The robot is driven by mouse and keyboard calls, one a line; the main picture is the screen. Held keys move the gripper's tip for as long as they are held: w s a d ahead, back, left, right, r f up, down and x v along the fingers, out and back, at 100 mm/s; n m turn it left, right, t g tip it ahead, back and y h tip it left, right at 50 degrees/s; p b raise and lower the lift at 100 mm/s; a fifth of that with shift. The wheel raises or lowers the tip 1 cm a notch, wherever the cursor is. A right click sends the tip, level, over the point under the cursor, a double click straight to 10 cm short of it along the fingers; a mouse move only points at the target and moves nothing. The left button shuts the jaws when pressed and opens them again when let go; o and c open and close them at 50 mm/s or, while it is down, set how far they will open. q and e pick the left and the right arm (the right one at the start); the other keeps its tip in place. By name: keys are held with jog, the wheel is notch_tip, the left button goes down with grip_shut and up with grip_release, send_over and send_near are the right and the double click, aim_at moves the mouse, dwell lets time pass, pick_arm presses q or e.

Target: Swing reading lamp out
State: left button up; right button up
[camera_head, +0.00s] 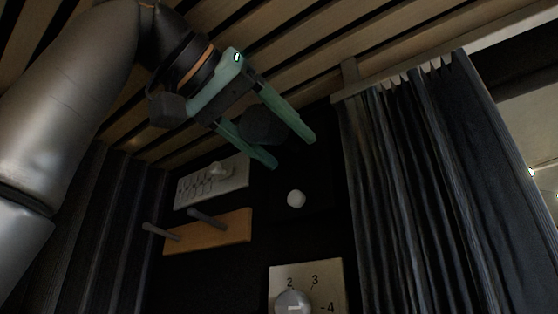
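My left gripper (293,151) reaches in from the upper left, its two green fingers spread apart and pointing down to the right. A dark rounded shape (262,125), possibly the reading lamp's head, shows between or just behind the fingers. I cannot tell whether the fingers touch it. The lamp's arm and mount cannot be made out in the dark. My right gripper is not in view.
A white panel (240,178) with a knob sits on the wall below the gripper. Under it is a wooden peg rail (237,228) with two dark pegs. A numbered dial plate (336,280) is at the bottom. A dark curtain (425,180) hangs right. The slatted ceiling (310,55) is close above.

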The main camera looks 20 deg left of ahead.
pick_arm(q)
jog(key=f+b+v, duration=0.1)
jog(key=f+v, duration=0.1)
jog(key=v, duration=1.1)
jog(key=shift+s+f, duration=0.25)
jog(key=shift+f, duration=0.05)
jog(key=shift+a, duration=0.15)
